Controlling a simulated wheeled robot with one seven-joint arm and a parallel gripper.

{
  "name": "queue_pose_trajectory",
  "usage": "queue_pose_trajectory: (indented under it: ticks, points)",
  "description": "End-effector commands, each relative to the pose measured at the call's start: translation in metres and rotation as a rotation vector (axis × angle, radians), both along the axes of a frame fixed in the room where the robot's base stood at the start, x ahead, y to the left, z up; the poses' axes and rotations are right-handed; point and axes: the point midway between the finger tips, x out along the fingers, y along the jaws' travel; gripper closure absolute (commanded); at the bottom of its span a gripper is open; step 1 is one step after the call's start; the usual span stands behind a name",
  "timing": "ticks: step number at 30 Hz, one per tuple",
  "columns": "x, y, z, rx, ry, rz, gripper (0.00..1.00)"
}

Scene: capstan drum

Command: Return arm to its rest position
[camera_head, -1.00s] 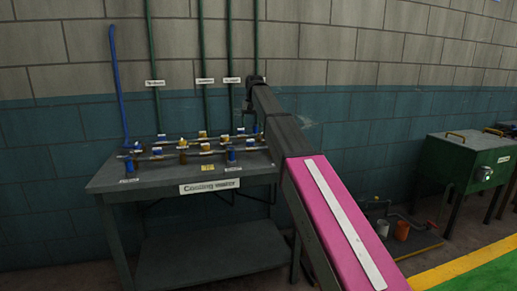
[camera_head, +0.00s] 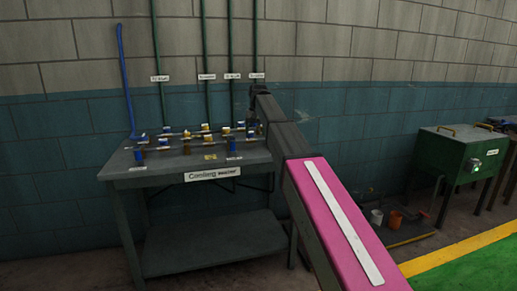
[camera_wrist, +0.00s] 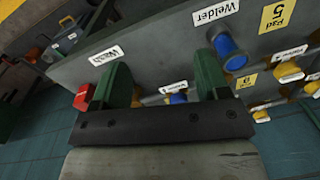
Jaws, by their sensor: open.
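My arm (camera_head: 335,220), with a pink link and a white stripe, reaches forward and up over the right end of a grey bench (camera_head: 205,256). Its dark far end is in front of the wall, and the fingers are hard to make out there. In the wrist view my gripper (camera_wrist: 163,78) shows two green fingers on a dark bar, spread apart with nothing held between them. Beyond the fingers lie the bench edge, labels and a blue valve part (camera_wrist: 229,52).
Blue and yellow valves on pipes (camera_head: 190,140) stand on the bench top, close to my arm's far end. A sign (camera_head: 212,174) hangs on its front edge. Green pipes (camera_head: 231,50) run up the wall. A green cabinet (camera_head: 455,155) and buckets (camera_head: 394,219) stand right.

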Motion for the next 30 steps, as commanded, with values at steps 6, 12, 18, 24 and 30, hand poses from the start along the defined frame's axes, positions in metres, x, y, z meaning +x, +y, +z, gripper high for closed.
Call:
queue_pose_trajectory:
  ticks: [6, 12, 18, 24, 30]
  points:
    - [-0.019, -0.021, -0.05, -0.005, -0.001, -0.011, 0.31]
    - [-0.048, -0.051, -0.119, -0.013, 0.0, -0.026, 0.31]
    - [-0.099, -0.092, -0.206, -0.025, -0.002, -0.045, 0.31]
    - [-0.157, -0.129, -0.28, -0.038, -0.003, -0.061, 0.31]
    - [-0.223, -0.162, -0.342, -0.05, -0.004, -0.074, 0.31]
